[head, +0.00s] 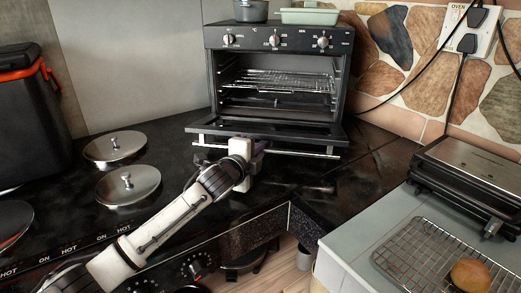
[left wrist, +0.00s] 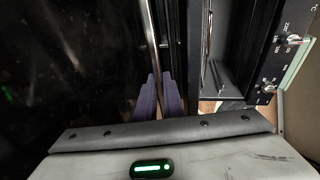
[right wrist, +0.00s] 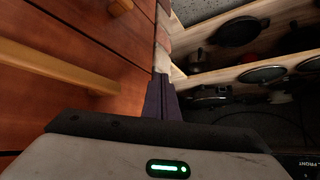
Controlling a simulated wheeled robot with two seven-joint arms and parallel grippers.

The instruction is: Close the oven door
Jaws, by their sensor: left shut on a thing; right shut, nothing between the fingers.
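The toaster oven (head: 275,42) stands on the black counter at the back, with its door (head: 270,130) lowered open and its wire rack visible inside. The door's metal handle bar (head: 308,153) runs along the front edge. My left gripper (head: 255,150) is at the handle. In the left wrist view the purple fingers of my left gripper (left wrist: 161,95) are shut on the handle bar (left wrist: 152,35), though the contact is partly hidden. My right gripper (right wrist: 163,98) shows only in the right wrist view, shut and empty beside wooden drawer fronts (right wrist: 75,75).
A grey pot (head: 251,11) and a green dish (head: 309,17) stand on the oven. Round lidded hotplates (head: 128,182) lie at left. A grill (head: 470,180) and a wire rack with a bun (head: 471,276) are at right. An open shelf (right wrist: 270,70) is near my right gripper.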

